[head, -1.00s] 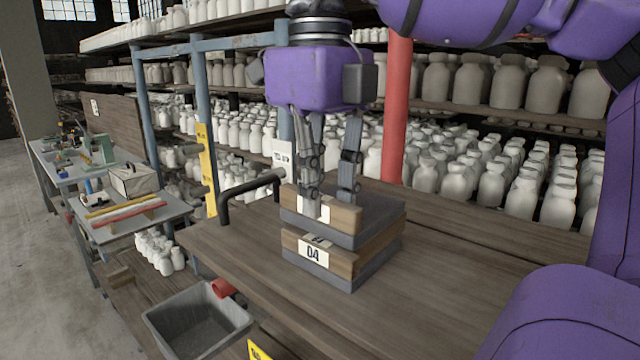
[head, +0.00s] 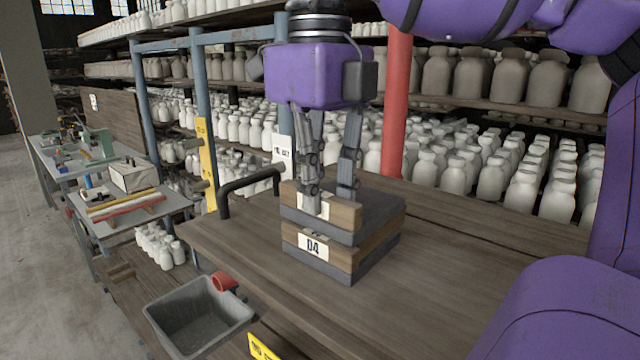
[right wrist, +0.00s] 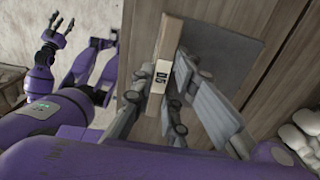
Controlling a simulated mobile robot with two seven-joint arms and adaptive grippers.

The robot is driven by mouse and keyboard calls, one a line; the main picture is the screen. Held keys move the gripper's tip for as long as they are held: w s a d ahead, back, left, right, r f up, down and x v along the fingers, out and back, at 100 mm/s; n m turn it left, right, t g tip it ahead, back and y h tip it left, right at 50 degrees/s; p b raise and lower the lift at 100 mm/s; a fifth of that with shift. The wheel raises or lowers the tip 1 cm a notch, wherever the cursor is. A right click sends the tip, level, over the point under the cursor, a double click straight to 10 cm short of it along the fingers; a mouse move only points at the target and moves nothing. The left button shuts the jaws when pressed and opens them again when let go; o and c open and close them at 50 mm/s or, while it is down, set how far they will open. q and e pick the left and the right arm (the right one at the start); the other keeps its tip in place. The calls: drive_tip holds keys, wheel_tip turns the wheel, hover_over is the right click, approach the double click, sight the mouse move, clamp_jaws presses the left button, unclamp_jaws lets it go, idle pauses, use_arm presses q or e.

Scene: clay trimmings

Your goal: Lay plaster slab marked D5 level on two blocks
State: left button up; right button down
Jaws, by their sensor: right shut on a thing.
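My right gripper (head: 330,196) points down and is shut on the wooden strip (head: 345,214) of the upper grey slab (head: 378,214). In the right wrist view a label (right wrist: 160,83) on that strip looks like D5, though it is small and turned. The upper slab looks about level and lies over a lower piece with a wooden front marked D4 (head: 313,247) and a grey base (head: 318,272). I see no clear gap between them; full contact cannot be told. My left gripper (right wrist: 55,38) is only in the right wrist view, empty, its fingers apart.
The wooden bench top (head: 450,280) is clear right of the stack. A dark bent rail (head: 240,190) stands close at its left. A grey bin (head: 200,318) hangs low at the front left. Shelves of pale bottles and a red post (head: 397,110) stand behind.

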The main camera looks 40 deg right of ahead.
drive_tip(key=c, duration=1.6)
unclamp_jaws()
drive_tip(key=shift+c, duration=0.2)
wheel_tip(320, 180, up, 12)
drive_tip(key=shift+f, duration=0.1)
